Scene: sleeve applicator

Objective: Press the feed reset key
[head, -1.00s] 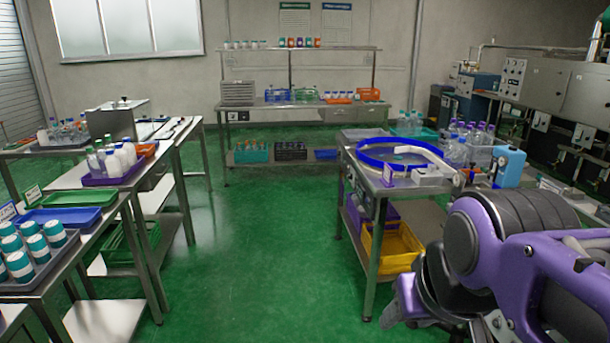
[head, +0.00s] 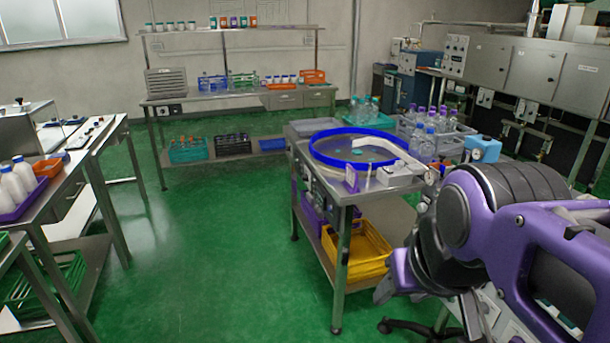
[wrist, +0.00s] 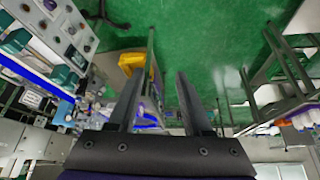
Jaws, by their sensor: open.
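No key marked feed reset can be made out. In the wrist view, a pale control panel (wrist: 66,28) with several knobs or buttons shows at the upper left; its labels are too small to read. In the head view, steel machine cabinets (head: 535,72) stand along the right wall, with a small control box (head: 455,56) at their left end. My gripper (wrist: 158,76) is open and empty, its two dark fingers apart over the green floor in the wrist view. It is not touching the panel.
A steel cart (head: 343,200) with a blue ring (head: 316,150), bottles and a yellow crate (head: 358,252) stands just left of my arm. A bench with bottles (head: 235,95) is at the back. Tables line the left. Green floor (head: 205,240) is clear between.

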